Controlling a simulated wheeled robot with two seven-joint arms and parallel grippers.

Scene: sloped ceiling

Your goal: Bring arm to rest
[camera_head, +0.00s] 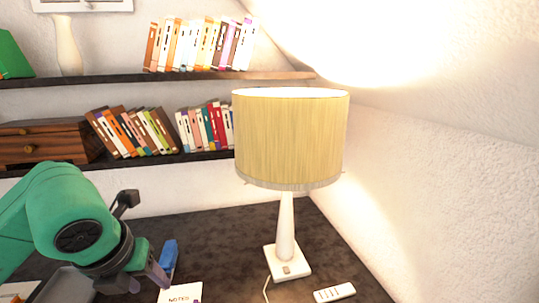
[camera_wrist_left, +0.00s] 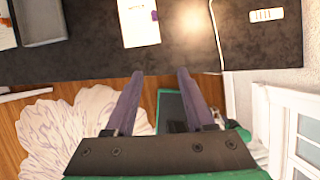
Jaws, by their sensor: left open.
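My left arm comes in from the left in the head view, green with a dark wrist. My left gripper (camera_head: 146,279) points down over the dark desk, near a notepad (camera_head: 180,294) marked "NOTES" and a blue object (camera_head: 168,257). In the left wrist view its two purple-grey fingers (camera_wrist_left: 160,78) are apart with nothing between them. They lie just short of the desk edge in that picture, with the notepad (camera_wrist_left: 139,22) beyond them. My right gripper is not seen in either view.
A lamp (camera_head: 290,140) with a yellow shade stands on the desk (camera_head: 215,230); its cord runs forward. A white remote (camera_head: 334,293) lies to its right. A grey tray (camera_wrist_left: 40,22) is at left. Shelves (camera_head: 205,77) with books line the wall. A sloped ceiling closes the right side.

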